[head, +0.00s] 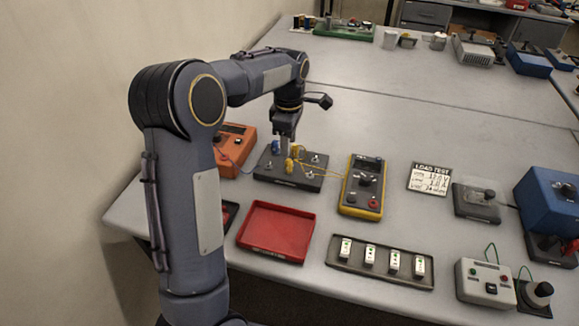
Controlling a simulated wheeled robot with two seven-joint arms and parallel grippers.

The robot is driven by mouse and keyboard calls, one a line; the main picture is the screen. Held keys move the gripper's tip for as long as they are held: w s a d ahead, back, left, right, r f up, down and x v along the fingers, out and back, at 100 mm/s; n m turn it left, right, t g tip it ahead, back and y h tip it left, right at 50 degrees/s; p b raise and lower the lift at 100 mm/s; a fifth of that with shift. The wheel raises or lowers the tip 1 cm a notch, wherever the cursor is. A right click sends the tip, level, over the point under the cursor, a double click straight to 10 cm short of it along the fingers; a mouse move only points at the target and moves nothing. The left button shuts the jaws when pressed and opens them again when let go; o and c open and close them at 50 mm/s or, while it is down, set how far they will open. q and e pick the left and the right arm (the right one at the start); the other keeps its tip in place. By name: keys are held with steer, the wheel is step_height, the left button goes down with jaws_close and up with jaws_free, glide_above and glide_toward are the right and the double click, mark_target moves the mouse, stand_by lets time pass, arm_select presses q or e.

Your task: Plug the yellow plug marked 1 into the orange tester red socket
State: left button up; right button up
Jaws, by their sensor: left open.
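My left gripper (286,150) points down over a dark block (268,176) that holds several plugs. It is open; its fingers are small here, right beside the yellow plugs. A yellow plug (290,166) stands at the front of the block, and another yellow one shows just behind it. No mark can be read on either, and I cannot tell whether the fingers touch one. The orange tester (240,132) stands left of the block, partly hidden by my left arm. Its red socket cannot be made out. My right gripper is not in view.
A yellow multimeter (362,186) stands right of the block, with yellow leads running toward it. A red tray (276,231) and a dark strip with white modules (382,261) lie in front. A load-test card (430,178) lies farther right.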

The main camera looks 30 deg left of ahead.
mark_target(289, 159)
arm_select(q)
step_height(289, 159, down, 7)
steer(key=b, duration=0.5)
steer(key=shift+f, duration=0.6)
steer(key=shift+r, duration=0.1)
stand_by(0.6)
jaws_close()
stand_by(0.3)
steer(key=shift+r, duration=0.1)
